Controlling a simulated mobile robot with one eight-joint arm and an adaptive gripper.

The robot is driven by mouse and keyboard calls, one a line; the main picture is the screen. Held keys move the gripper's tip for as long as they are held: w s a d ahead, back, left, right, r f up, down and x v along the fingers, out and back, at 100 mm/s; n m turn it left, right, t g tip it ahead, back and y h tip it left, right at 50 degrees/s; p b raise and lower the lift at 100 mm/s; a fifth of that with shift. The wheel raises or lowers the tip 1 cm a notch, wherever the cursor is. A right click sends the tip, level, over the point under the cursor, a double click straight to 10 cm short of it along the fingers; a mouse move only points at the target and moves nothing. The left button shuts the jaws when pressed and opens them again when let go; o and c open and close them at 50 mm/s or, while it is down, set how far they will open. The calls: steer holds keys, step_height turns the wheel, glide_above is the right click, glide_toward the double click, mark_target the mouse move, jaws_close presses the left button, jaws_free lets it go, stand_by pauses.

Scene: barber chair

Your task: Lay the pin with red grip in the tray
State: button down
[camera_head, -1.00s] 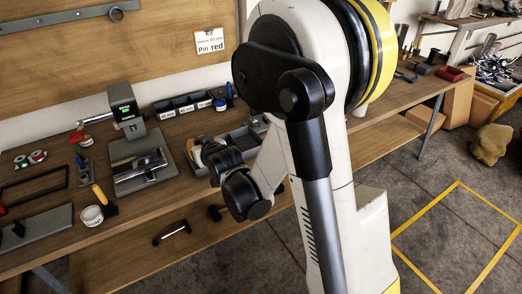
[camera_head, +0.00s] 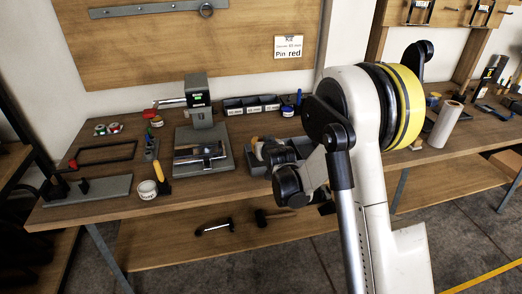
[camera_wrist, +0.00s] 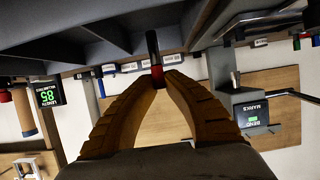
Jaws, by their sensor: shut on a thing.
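In the wrist view, which is upside down, the pin with the red grip (camera_wrist: 157,70) is between the tips of my gripper (camera_wrist: 158,80). Its dark shaft points to the top of the picture. The two brown fingers are shut on the red end. The grey tray (camera_wrist: 75,42) with dividing walls fills the top of the wrist view, close to the pin's shaft. In the head view the tray (camera_head: 256,171) is on the bench, partly hidden by my arm. My gripper (camera_head: 262,150) is over it, and the pin cannot be made out there.
A grey fixture with a green display (camera_head: 199,92) stands left of the tray. Labelled bins (camera_head: 250,105) and blue-handled tools (camera_head: 297,98) are behind. A white tub (camera_head: 147,190) and a yellow handle (camera_head: 161,172) stand at the front left. A paper roll (camera_head: 445,124) stands at right.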

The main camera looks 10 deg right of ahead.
step_height(320, 180, down, 3)
steer(key=shift+b, duration=0.6)
steer(key=shift+r, duration=0.15)
steer(key=c, duration=1.6)
jaws_free()
steer(key=shift+o, duration=0.2)
